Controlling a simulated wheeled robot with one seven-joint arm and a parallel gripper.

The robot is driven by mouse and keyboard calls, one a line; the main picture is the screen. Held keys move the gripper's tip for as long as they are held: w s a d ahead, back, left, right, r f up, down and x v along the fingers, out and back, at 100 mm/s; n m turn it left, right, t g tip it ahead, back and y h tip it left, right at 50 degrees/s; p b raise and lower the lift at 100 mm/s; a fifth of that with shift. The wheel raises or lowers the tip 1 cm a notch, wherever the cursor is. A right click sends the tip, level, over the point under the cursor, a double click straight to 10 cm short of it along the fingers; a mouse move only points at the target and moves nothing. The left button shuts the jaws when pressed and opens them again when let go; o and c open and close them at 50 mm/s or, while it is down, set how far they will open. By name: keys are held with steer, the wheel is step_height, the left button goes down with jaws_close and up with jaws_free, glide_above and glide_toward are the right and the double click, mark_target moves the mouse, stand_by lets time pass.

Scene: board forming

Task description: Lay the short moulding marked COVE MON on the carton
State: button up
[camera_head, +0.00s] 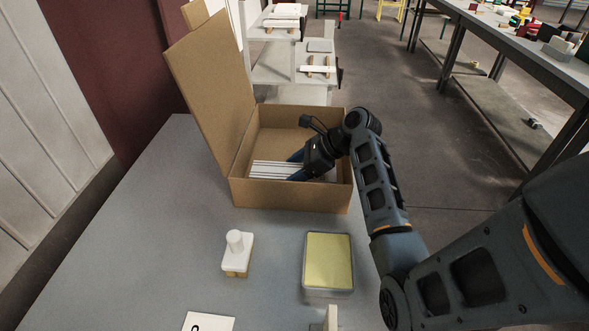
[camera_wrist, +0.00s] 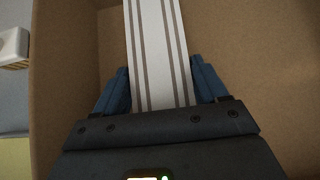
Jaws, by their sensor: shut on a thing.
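A white moulding with dark lengthwise lines (camera_wrist: 157,40) is between the blue fingers of my gripper (camera_wrist: 160,85) in the wrist view. In the head view, the moulding (camera_head: 275,169) lies low inside the open cardboard carton (camera_head: 285,196). My gripper (camera_head: 298,166) reaches into the carton from the right and is shut on the moulding. I cannot read any marking on the moulding. Whether it touches the carton floor cannot be told. The gripper hides part of the moulding and the carton's right inside.
The carton's flap (camera_head: 210,85) stands up on the left. On the grey table (camera_head: 170,210) in front are a white block with a knob (camera_head: 237,252), a yellow-topped tin (camera_head: 328,262) and a marked white card (camera_head: 208,322). Shelves (camera_head: 290,62) stand behind the carton.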

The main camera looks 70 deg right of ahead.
steer(key=shift+f, duration=0.2)
steer(key=o, duration=1.6)
steer(key=shift+c, duration=0.2)
steer(key=shift+f, duration=0.1)
steer(key=shift+v, duration=3.95)
